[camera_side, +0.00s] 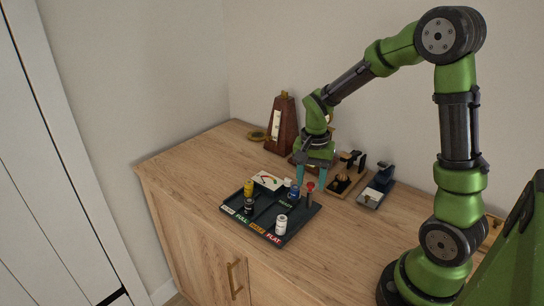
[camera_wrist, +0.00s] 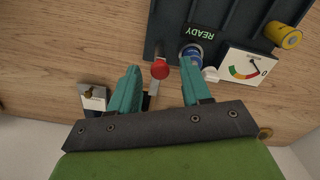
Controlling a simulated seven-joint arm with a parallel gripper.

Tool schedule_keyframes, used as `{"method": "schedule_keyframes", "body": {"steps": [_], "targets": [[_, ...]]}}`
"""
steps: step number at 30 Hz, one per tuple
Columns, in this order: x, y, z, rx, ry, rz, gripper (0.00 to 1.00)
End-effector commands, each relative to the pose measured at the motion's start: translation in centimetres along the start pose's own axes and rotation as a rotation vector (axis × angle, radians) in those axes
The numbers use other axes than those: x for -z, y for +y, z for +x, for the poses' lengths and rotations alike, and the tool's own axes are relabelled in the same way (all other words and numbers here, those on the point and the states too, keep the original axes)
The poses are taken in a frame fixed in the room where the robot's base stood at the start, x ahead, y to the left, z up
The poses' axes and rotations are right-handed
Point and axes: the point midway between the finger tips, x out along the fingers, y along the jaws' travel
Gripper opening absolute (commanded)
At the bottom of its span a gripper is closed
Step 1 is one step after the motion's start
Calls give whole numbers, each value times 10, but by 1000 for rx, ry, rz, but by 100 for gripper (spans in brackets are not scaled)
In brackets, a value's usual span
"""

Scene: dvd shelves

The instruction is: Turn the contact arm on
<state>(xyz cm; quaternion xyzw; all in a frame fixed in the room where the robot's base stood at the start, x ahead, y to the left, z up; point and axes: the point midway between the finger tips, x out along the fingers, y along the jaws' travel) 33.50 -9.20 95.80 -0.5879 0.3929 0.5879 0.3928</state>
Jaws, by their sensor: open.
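The contact arm is a metal strip with a red knob (camera_side: 310,186) at the rear right of a dark tester tray (camera_side: 262,222); the red knob also shows in the wrist view (camera_wrist: 160,69). My gripper (camera_side: 311,178) is open, its teal fingers pointing down above the tray's rear edge. In the wrist view my gripper (camera_wrist: 161,72) has the red knob between the lines of its fingers; whether it touches cannot be told. A blue battery (camera_wrist: 191,55) stands beside the knob, by a READY label (camera_wrist: 202,33). A white dial meter (camera_wrist: 246,68) is nearby.
A yellow battery (camera_side: 249,188), a dark battery (camera_side: 249,205) and a white battery (camera_side: 281,224) stand on the tray. A wooden metronome (camera_side: 282,125) and small devices, including a dark stapler-like one (camera_side: 377,185), stand behind. The cabinet top at left is clear.

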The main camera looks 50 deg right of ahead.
Motion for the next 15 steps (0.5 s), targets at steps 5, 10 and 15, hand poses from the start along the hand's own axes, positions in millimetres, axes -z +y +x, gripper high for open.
{"method": "schedule_keyframes", "body": {"steps": [5,10,15], "targets": [[0,0,0,0,0,0,48],[0,0,0,0,0,0,25],[0,0,0,0,0,0,0]]}}
